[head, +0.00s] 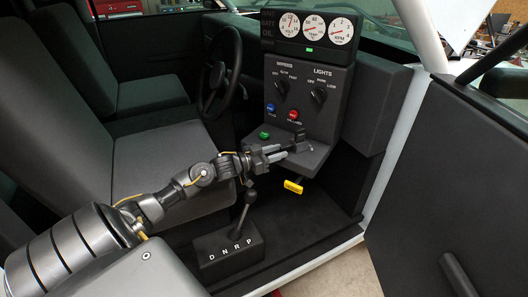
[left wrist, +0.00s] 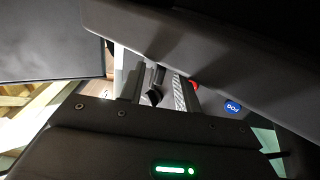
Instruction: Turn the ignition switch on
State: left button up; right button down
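The dark control panel (head: 309,95) stands beyond my left arm, with a ledge along its bottom. A small black upright switch or lever (head: 301,138) stands on this ledge; its label is not readable, so I cannot confirm that it is the ignition switch. My left gripper (head: 285,152) reaches it from the left, its fingertips at the ledge. In the left wrist view the two fingers (left wrist: 160,92) are apart, with a dark knob-like piece (left wrist: 154,86) between them. Gaps show beside this piece, and contact is not clear. My right gripper is not in view.
A green button (head: 264,135) sits on the ledge by my gripper. Red (head: 293,115) and blue (head: 270,109) buttons and wiper and light knobs are above. A yellow handle (head: 293,187) hangs below. The gear lever (head: 246,205) stands under my forearm; the open door (head: 450,180) is right.

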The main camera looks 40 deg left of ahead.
pick_arm(q)
jog(key=b+v, duration=0.1)
jog(key=v, duration=0.8)
jog(key=shift+b, duration=0.4)
jog(key=shift+d, duration=0.1)
